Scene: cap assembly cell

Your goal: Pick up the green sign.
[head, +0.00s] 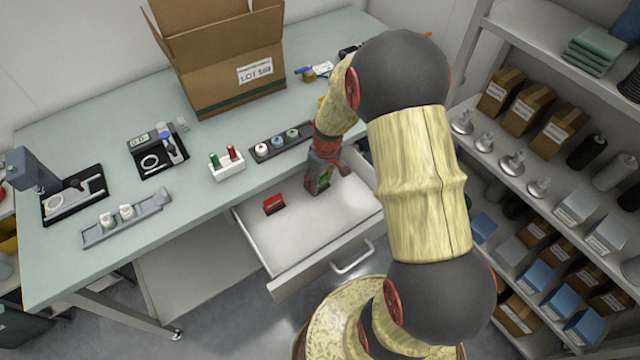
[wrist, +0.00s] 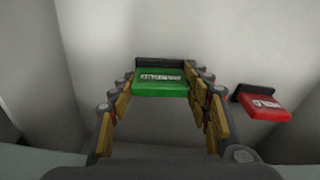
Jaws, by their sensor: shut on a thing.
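The green sign (wrist: 160,82) is a small green block with a white label and a dark back edge. In the wrist view it sits between my gripper's fingers (wrist: 162,100), which are shut on it at both sides. In the head view my gripper (head: 322,180) reaches down into the open drawer, and a bit of the green sign (head: 325,179) shows at its fingertips. I cannot tell whether the sign still touches the drawer floor.
A red sign (head: 273,204) lies in the open drawer (head: 300,240), left of my gripper; it also shows in the wrist view (wrist: 264,105). The table (head: 75,150) above holds a cardboard box (head: 225,60), trays and a white holder (head: 227,172). Shelves (head: 560,110) stand at the right.

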